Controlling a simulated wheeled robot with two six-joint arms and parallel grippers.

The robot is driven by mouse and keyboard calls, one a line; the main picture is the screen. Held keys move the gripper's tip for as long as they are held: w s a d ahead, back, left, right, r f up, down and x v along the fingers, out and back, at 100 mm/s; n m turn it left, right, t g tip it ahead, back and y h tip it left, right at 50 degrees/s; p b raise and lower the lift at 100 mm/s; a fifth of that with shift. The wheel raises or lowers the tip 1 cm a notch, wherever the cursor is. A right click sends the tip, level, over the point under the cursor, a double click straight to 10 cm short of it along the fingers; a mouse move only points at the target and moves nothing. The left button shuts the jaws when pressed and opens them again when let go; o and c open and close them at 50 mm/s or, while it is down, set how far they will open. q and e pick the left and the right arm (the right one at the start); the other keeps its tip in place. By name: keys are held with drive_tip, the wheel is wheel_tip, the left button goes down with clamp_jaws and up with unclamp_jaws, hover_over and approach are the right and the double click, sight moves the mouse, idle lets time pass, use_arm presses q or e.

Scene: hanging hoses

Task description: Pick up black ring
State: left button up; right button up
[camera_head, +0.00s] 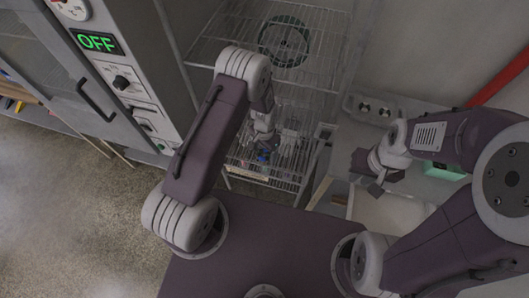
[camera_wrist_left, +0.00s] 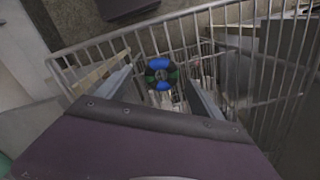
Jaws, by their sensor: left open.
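A small ring (camera_wrist_left: 161,74) with black or dark green and blue segments shows in the left wrist view, over the wire rack. In the head view only a small blue patch of what seems to be it (camera_head: 263,157) shows beyond my left gripper. My left gripper (camera_head: 267,142) is over the lower part of the rack. In the left wrist view its fingers (camera_wrist_left: 160,88) are spread wide, with the ring between them in the picture and nothing held. My right gripper (camera_head: 372,177) is at the right, away from the ring, and its jaws are unclear.
A wire rack (camera_head: 325,87) stands ahead, with a dark green wheel-like coil (camera_head: 284,41) on its upper shelf. Its wires surround my left gripper's area. A red pipe (camera_head: 500,78) crosses at the right.

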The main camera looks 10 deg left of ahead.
use_arm(q)
drive_tip(key=shift+f, duration=0.6)
drive_tip(key=shift+w+a+f, duration=0.1)
drive_tip(key=shift+a+f, duration=0.1)
drive_tip(key=shift+f, duration=0.15)
drive_tip(key=shift+d, duration=0.1)
drive_tip(key=c, duration=1.4)
drive_tip(key=shift+r, duration=0.1)
drive_tip(key=shift+c, duration=0.2)
drive_tip(key=shift+r, duration=0.2)
wheel_tip(320, 180, up, 10)
drive_tip(key=b, duration=0.2)
drive_tip(key=shift+f, duration=0.25)
